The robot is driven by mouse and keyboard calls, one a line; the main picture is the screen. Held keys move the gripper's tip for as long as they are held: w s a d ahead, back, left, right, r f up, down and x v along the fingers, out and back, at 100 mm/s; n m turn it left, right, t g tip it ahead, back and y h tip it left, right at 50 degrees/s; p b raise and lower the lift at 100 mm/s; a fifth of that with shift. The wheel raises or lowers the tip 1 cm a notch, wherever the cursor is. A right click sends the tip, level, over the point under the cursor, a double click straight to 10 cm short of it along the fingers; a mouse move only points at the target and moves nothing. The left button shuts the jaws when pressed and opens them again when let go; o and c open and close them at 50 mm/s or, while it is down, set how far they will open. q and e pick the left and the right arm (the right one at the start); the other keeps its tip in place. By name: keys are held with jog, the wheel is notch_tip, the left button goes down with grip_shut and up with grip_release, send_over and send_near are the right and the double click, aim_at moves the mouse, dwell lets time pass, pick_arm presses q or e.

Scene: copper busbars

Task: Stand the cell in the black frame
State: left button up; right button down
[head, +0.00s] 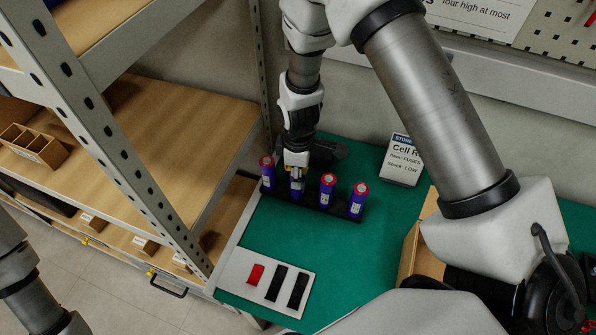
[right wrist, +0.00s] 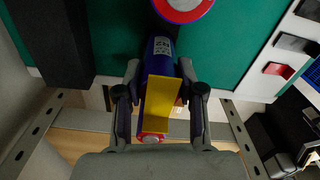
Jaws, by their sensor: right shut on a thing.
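A purple cell with a red top (head: 296,187) is held by my right gripper (head: 296,174), which is shut on it. The cell stands upright in line with the other cells at a long black holder (head: 312,205); I cannot tell whether its foot is seated there. In the right wrist view, the fingers (right wrist: 160,80) close on both sides of the cell (right wrist: 160,52), and a yellow plate covers part of it. A pale board (head: 262,291) on the green mat carries one red and two black rectangular pieces; which is the black frame is unclear. My left gripper is out of view.
Other purple cells (head: 267,171) (head: 328,188) (head: 358,202) stand close on both sides in the holder. A sign (head: 402,160) stands behind right, and a cardboard box (head: 415,240) is at right. Metal shelving (head: 185,150) rises at left. Green mat between holder and board is clear.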

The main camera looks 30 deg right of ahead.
dwell(0.9)
jog(key=shift+c, duration=1.6)
grip_release()
jog(key=o, duration=0.3)
notch_tip(320, 180, up, 12)
jog(key=shift+f, duration=0.1)
